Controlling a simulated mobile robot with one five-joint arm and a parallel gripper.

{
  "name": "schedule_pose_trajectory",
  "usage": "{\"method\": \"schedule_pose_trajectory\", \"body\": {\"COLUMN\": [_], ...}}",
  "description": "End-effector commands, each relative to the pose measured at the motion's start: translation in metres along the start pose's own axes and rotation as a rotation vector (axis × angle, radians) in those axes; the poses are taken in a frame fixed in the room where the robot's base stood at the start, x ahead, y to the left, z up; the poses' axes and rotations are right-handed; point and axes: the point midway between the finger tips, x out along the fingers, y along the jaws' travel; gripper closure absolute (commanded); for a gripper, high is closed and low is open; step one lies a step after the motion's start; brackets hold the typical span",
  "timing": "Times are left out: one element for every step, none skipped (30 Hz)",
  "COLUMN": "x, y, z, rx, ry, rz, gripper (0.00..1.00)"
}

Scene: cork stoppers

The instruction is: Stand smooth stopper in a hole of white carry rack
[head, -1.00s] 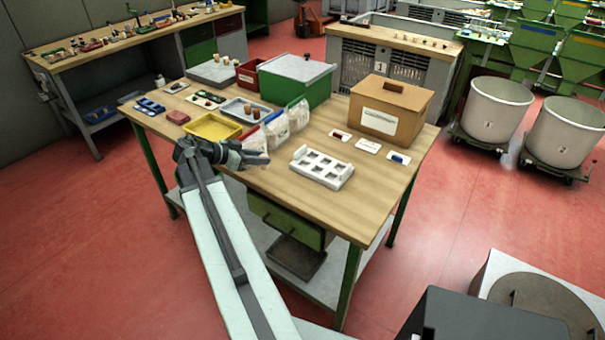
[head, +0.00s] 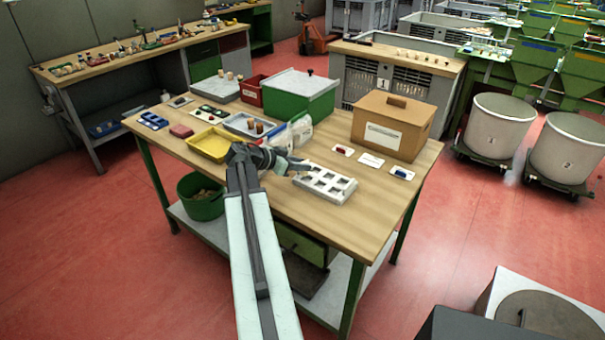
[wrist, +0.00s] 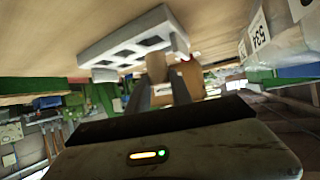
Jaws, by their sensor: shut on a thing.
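The white carry rack (head: 345,194) lies on the wooden workbench with several square openings. It also shows in the wrist view (wrist: 92,55), above my fingers in that picture. My gripper (head: 303,168) is at the rack's back left corner in the head view. In the wrist view my gripper (wrist: 158,84) is shut on a brown stopper (wrist: 156,67) held between its fingertips. The stopper is too small to make out in the head view, and its surface finish cannot be told. It appears apart from the rack, in no hole.
A cardboard box (head: 391,134) stands behind the rack, with small labelled cards (head: 371,159) in front. Clear bags (head: 300,128), a yellow tray (head: 210,146) and a grey tray with stoppers (head: 240,122) are left of it. Bare bench (head: 340,228) lies in front of the rack.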

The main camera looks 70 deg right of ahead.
Motion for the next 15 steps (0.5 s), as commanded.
{"method": "schedule_pose_trajectory", "body": {"x": [0.005,0.009,0.015,0.019,0.022,0.025,0.027,0.028,0.029,0.028,0.027,0.026,0.026,0.026,0.026], "y": [0.001,0.001,0.001,0.001,0.001,0.001,0.001,0.001,0.001,0.001,0.001,0.001,0.001,0.001,0.001], "z": [-0.002,-0.003,0.002,0.011,0.018,0.025,0.029,0.031,0.031,0.03,0.029,0.027,0.027,0.027,0.027], "rx": [0.001,0.001,0.0,-0.001,-0.001,-0.001,-0.001,-0.001,-0.001,-0.001,0.0,0.0,0.0,0.0,0.0], "ry": [0.0,0.0,0.0,0.0,0.0,0.0,0.0,0.0,0.0,0.0,0.0,0.0,0.0,0.0,0.0], "rz": [0.001,0.001,0.0,-0.001,-0.001,-0.001,-0.001,-0.001,-0.001,-0.001,-0.001,-0.001,-0.001,-0.001,-0.001], "gripper": [1.0,1.0,1.0,1.0,1.0,1.0,1.0,1.0,1.0,1.0,1.0,1.0,1.0,1.0,1.0]}}
